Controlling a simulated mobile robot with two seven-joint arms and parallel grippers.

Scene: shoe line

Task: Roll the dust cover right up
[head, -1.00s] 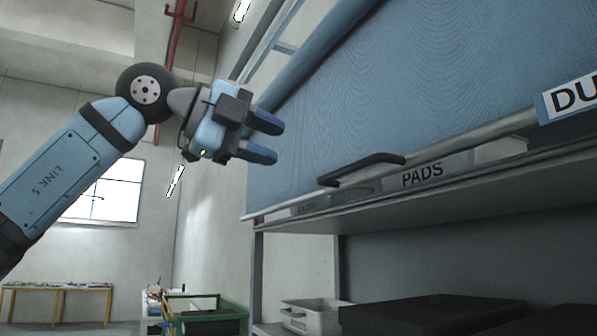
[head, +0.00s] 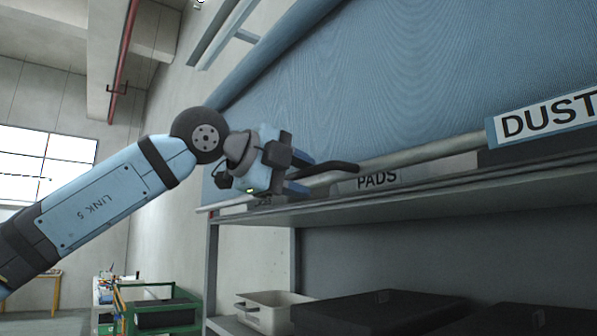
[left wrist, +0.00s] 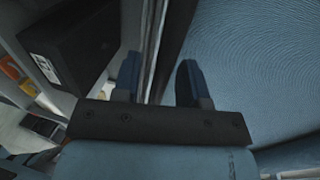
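The dust cover (head: 400,80) is a blue ribbed sheet hanging down the front of the rack, with a pale round bar (head: 420,155) along its lower edge. A black handle (head: 335,167) sits on that bar. My left gripper (head: 304,179) is at the left end of the handle, and its fingers overlap that end in the head view. In the left wrist view its two blue fingers (left wrist: 160,80) are apart, with dark and grey edges running between them. Whether they touch the handle cannot be told. The cover also fills the right of that view (left wrist: 255,70). My right gripper is not in view.
A shelf edge (head: 400,195) runs just below the bar, with a "PADS" label (head: 377,181). A "DUST" sign (head: 545,117) is at the right. Below are a pale bin (head: 268,312) and dark boxes (head: 375,312). A green-framed cart (head: 165,310) stands at lower left.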

